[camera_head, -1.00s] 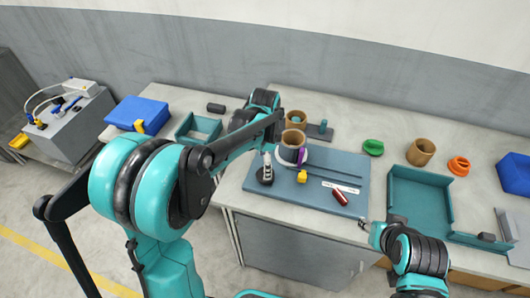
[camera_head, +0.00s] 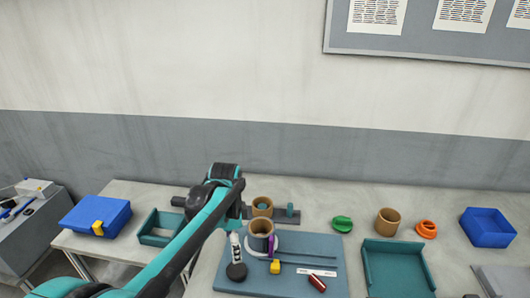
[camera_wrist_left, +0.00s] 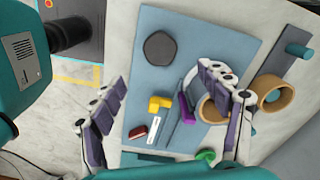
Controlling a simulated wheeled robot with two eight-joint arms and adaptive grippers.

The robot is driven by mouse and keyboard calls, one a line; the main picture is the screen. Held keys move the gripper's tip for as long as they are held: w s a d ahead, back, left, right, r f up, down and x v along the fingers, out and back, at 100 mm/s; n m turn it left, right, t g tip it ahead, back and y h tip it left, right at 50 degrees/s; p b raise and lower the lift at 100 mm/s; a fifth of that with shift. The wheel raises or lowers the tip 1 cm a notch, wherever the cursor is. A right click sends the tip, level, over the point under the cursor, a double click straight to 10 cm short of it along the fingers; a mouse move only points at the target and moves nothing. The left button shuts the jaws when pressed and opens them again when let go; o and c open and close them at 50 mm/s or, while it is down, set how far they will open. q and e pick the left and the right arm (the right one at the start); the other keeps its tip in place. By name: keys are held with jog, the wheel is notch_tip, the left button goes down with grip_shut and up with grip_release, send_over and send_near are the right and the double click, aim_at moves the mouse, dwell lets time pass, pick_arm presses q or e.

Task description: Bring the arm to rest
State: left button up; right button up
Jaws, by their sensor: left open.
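My left arm (camera_head: 185,240) reaches from the lower left over the workbench in the head view. Its gripper is open and empty in the left wrist view (camera_wrist_left: 165,110), its two padded fingers wide apart above the blue-grey mat (camera_wrist_left: 200,40). A tan cylinder (camera_wrist_left: 210,110) shows partly behind the right finger. A purple piece (camera_wrist_left: 188,108), a yellow block (camera_wrist_left: 160,103) and a dark red piece (camera_wrist_left: 138,131) lie on the mat between the fingers. A dark round piece (camera_wrist_left: 160,47) lies farther up. My right gripper is in neither view.
A teal tray (camera_head: 425,275), a tan cup (camera_head: 388,222), an orange ring (camera_head: 427,229), a green piece (camera_head: 342,224) and a blue bin (camera_head: 487,227) stand to the right. A blue case (camera_head: 95,215) and a smaller teal tray (camera_head: 150,238) stand left. A wall rises behind.

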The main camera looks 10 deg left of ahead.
pick_arm(q)
jog(key=s+a+n+t, duration=0.2)
jog(key=s+n+t, duration=0.5)
jog(key=s+n, duration=0.6)
jog(key=s, duration=0.3)
jog(key=shift+s+a, duration=0.35)
jog(key=shift+s, duration=0.05)
